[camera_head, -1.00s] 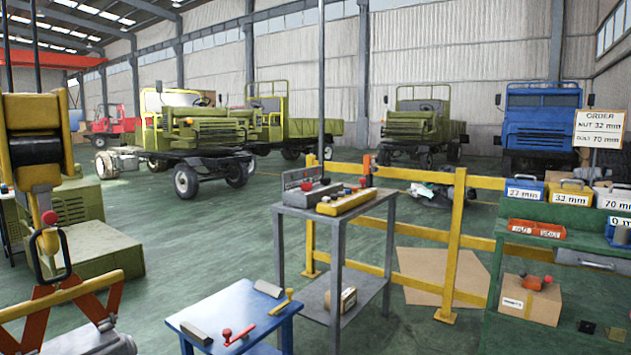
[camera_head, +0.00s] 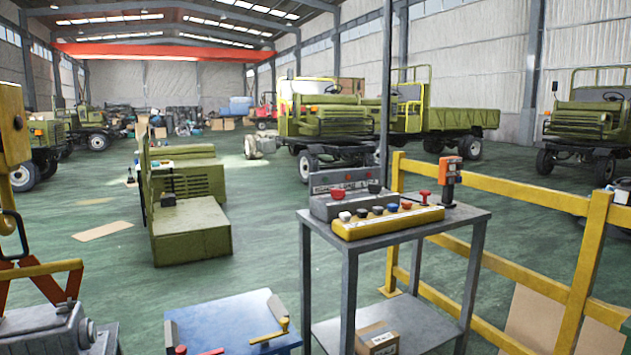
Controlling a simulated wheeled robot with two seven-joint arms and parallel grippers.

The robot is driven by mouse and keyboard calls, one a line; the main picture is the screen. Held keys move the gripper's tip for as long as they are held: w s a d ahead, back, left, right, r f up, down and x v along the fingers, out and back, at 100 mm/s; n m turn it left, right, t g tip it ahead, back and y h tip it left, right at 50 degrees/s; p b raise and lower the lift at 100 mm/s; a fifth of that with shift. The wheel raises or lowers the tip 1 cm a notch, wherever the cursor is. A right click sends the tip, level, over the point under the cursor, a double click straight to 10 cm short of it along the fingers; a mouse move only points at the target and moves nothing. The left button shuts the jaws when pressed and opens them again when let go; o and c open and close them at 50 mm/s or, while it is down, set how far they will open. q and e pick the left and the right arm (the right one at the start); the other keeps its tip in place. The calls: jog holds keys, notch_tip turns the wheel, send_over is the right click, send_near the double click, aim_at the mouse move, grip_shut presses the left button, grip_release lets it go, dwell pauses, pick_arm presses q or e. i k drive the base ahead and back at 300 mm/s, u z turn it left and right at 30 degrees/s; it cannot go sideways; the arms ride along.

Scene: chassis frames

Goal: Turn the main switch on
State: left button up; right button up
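No part in view is clearly labelled as the main switch. A yellow control box (camera_head: 388,223) with several coloured buttons lies on top of a grey metal stand (camera_head: 472,214). A grey box (camera_head: 327,206) with red knobs sits just behind it, and the writing on its back plate is too small to read. Neither of my grippers is in view.
A blue table (camera_head: 208,324) with levers stands in front at the lower left of the stand. A yellow railing (camera_head: 530,187) runs behind and right. Green machine housings (camera_head: 196,220) stand left. A grey machine (camera_head: 50,330) fills the lower left corner. Green floor lies open between.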

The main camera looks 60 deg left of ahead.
aim_at(337, 195)
jog(key=u, duration=1.05)
jog(key=i, duration=1.2)
jog(key=u, duration=1.35)
